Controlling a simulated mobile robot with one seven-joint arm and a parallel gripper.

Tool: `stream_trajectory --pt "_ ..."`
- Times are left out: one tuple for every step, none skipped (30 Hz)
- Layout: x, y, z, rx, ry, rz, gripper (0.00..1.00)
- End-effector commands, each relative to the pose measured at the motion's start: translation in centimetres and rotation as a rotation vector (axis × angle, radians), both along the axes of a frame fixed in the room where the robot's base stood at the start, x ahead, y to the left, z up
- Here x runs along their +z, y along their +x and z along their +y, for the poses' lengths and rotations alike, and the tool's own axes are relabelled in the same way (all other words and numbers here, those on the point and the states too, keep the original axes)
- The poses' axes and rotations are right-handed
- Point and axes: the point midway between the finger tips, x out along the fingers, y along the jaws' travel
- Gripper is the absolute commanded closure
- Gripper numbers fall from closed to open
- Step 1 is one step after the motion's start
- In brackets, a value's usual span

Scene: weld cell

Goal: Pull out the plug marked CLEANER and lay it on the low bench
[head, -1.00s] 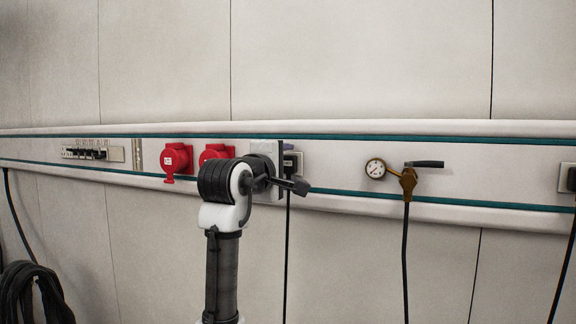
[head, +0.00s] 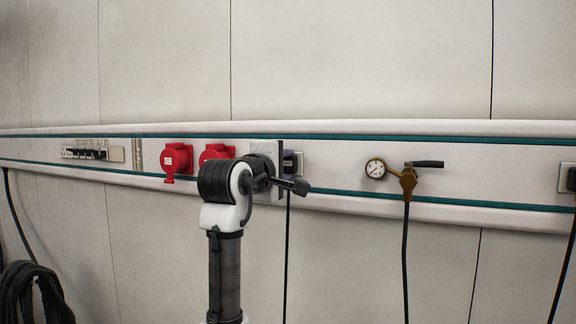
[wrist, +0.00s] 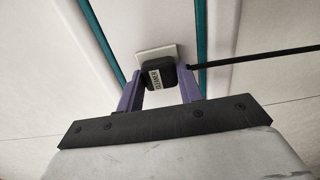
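The plug marked CLEANER (wrist: 160,76) is a black block with a white label, seated in a pale wall socket (wrist: 143,57) in the wrist view. Its black cable (wrist: 250,57) runs off to the right there. The purple fingers of my gripper (wrist: 161,78) stand on either side of the plug. They look slightly apart from it, with a small gap on the left; contact on the right is hard to tell. In the head view the plug (head: 298,163) is partly hidden behind my gripper (head: 289,161) and arm. The low bench is not in view.
Two red sockets (head: 177,158) sit on the wall rail left of my arm. A gauge (head: 376,168) and a brass valve with a black lever (head: 408,180) are to the right. Another plug (head: 571,179) is at the far right. Coiled cable (head: 35,292) hangs at lower left.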

Motion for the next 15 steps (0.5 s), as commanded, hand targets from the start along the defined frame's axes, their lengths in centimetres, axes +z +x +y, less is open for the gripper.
stream_trajectory --pt "-0.02 0.0 0.0 0.0 0.0 0.0 0.77" --pt "-0.02 0.0 0.0 0.0 0.0 0.001 0.81" --pt "-0.02 0.0 0.0 0.0 0.0 0.001 0.86" --pt "-0.02 0.0 0.0 0.0 0.0 0.001 0.9" --pt "-0.02 0.0 0.0 0.0 0.0 0.001 0.94" --pt "-0.02 0.0 -0.01 0.0 0.0 0.001 0.99" --pt "0.0 -0.01 -0.01 0.0 0.0 0.0 1.0" --pt "0.0 -0.01 -0.01 0.0 0.0 0.0 1.0" --pt "-0.01 -0.04 0.01 0.0 0.0 0.0 1.0" --pt "-0.02 -0.08 0.02 0.0 0.0 0.0 1.0" --pt "-0.02 -0.15 0.06 0.0 0.0 0.0 1.0" --pt "-0.04 -0.26 0.11 0.0 0.0 0.0 1.0" --pt "-0.05 -0.37 0.16 0.0 0.0 0.0 1.0" --pt "-0.05 -0.47 0.22 0.0 -0.001 0.0 1.0" --pt "-0.04 -0.62 0.3 0.0 -0.001 0.0 1.0"
